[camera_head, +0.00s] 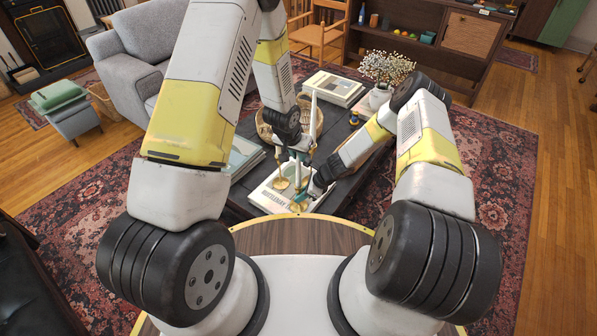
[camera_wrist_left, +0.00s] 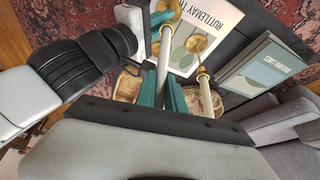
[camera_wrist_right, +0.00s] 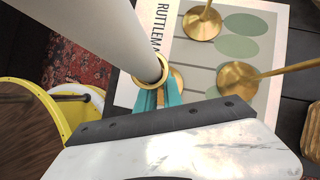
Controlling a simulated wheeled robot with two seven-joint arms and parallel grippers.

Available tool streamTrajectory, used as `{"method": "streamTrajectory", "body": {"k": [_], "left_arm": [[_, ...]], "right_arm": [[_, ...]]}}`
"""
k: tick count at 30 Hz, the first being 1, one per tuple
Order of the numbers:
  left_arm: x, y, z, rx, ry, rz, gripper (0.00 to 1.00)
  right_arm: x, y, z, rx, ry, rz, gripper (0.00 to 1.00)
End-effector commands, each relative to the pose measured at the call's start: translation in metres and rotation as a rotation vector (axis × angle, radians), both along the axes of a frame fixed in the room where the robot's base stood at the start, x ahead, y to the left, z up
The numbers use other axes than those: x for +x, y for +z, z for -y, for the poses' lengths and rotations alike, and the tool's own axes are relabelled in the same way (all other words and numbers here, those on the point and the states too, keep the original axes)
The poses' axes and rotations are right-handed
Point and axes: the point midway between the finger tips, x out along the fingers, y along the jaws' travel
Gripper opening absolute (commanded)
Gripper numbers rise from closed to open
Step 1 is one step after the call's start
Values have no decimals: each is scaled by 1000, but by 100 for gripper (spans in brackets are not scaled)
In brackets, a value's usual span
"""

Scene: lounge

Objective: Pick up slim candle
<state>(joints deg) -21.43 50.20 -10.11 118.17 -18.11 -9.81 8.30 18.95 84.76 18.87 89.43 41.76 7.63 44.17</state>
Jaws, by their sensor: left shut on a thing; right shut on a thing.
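My left gripper (camera_head: 295,160) is shut on a slim white candle, above the book on the low table. In the left wrist view the candle (camera_wrist_left: 164,52) runs between its teal fingers (camera_wrist_left: 163,92). My right gripper (camera_head: 316,188) is lower and shut on the brass candlestick under a white candle. In the right wrist view that candle's end (camera_wrist_right: 125,45) meets the brass cup ring (camera_wrist_right: 150,84), just above the teal fingers (camera_wrist_right: 158,103). I cannot tell how deep it sits. A tall white candle (camera_head: 313,115) rises beside the left gripper.
Other brass candlesticks (camera_wrist_right: 240,75) stand on the white book (camera_head: 262,199). A second book (camera_wrist_left: 258,65) lies beside it. Stacked books (camera_head: 333,88) and a flower vase (camera_head: 380,97) are farther back. Woven baskets (camera_head: 264,127) stand near my left gripper.

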Motion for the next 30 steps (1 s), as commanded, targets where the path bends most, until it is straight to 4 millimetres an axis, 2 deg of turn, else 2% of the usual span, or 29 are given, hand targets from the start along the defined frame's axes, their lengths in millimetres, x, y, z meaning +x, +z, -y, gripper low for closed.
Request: {"method": "streamTrajectory", "body": {"k": [19, 23, 30], "left_arm": [[1, 3, 0, -1, 0, 2, 0], [1, 20, 0, -2, 1, 4, 0], [1, 69, 0, -2, 1, 4, 0]], "right_arm": [[0, 1, -1, 1, 0, 0, 0], [1, 1, 0, 1, 0, 0, 0], [0, 1, 0, 1, 0, 0, 0]]}}
